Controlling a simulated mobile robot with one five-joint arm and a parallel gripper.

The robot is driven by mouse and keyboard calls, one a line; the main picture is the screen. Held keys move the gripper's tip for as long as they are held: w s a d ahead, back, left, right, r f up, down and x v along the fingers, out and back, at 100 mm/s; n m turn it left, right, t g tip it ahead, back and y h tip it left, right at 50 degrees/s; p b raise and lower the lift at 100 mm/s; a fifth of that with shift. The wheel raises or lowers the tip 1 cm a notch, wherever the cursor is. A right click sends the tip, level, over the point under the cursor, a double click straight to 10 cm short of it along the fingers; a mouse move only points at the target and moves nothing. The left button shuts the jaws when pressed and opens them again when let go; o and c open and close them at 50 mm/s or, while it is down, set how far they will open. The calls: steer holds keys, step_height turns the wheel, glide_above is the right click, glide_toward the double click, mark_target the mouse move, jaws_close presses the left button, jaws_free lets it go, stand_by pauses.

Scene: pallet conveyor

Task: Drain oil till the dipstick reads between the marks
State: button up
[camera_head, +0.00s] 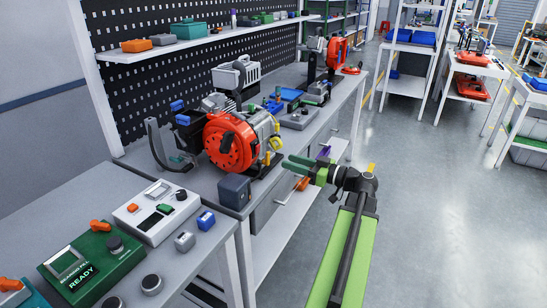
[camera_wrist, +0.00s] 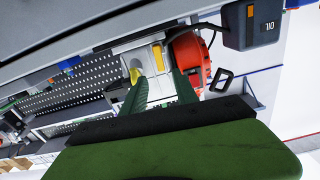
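An engine with a round orange-red cover (camera_head: 230,143) stands on the grey workbench. A yellow part (camera_head: 275,143) sits on its right side; I cannot tell whether it is the dipstick. No dipstick marks or oil level can be read. My gripper (camera_head: 302,168), with green fingers, is to the right of the engine, apart from it, by the bench's front edge. In the wrist view my gripper (camera_wrist: 160,84) has its fingers spread, with nothing visibly held. Beyond them show the red cover (camera_wrist: 187,55) and a yellow part (camera_wrist: 158,56). The drain point cannot be made out.
A dark blue-grey box (camera_head: 234,191) stands in front of the engine. A second orange engine (camera_head: 337,52) is farther back on the bench. A green tester reading READY (camera_head: 82,276) and a white meter (camera_head: 157,212) lie at the near left. The floor (camera_head: 440,190) at right is clear.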

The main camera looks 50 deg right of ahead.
mark_target(269, 155)
steer(key=x, duration=0.7)
steer(key=shift+w, duration=0.15)
jaws_close()
